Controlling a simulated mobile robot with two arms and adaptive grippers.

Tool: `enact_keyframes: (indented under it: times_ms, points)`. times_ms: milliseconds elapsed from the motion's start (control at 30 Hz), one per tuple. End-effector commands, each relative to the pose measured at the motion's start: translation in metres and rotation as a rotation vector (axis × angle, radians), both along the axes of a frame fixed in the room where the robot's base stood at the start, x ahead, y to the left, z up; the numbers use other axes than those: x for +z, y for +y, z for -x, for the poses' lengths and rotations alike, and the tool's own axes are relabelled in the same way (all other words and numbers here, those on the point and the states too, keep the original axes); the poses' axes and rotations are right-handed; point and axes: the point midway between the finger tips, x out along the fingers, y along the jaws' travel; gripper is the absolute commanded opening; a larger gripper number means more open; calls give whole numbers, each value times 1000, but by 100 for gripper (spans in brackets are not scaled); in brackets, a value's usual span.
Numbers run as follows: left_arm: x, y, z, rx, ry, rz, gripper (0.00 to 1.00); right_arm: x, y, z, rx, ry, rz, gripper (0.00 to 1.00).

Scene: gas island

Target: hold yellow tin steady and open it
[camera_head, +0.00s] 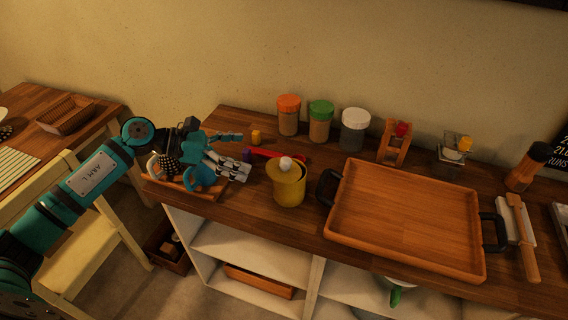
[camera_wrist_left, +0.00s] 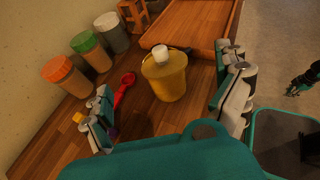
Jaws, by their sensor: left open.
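The yellow tin (camera_head: 289,190) stands upright on the wooden counter, its lid with a white knob (camera_head: 286,163) on top. My left gripper (camera_head: 243,157) is open and empty, just left of the tin and apart from it. In the left wrist view the tin (camera_wrist_left: 165,82) shows ahead, between the lines of the two spread fingers (camera_wrist_left: 168,105). My right gripper does not show in the head view.
A red spoon (camera_head: 276,153) lies behind the tin. Jars with orange (camera_head: 289,115), green (camera_head: 320,121) and white (camera_head: 354,129) lids stand at the back. A wooden tray (camera_head: 404,218) is close on the right. A cup rack (camera_head: 187,187) sits under my left wrist.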

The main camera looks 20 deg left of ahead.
Motion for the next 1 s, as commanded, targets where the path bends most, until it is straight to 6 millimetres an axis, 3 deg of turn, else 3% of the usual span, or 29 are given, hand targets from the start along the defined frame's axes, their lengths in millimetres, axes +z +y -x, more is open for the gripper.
enact_keyframes:
  times_ms: [33, 300, 533, 733, 1000]
  points:
    - [2, -11, -6, -2, 0, 7, 100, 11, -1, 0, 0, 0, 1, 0]
    - [-20, -51, -29, 1, 2, 7, 100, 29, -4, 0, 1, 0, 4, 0]
    - [-29, -63, -35, 1, 2, 5, 100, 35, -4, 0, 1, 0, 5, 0]
    - [-43, -85, -47, 0, 5, 7, 100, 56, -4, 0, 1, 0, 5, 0]
    - [-54, -99, -57, 2, 0, 3, 100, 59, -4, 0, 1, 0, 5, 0]
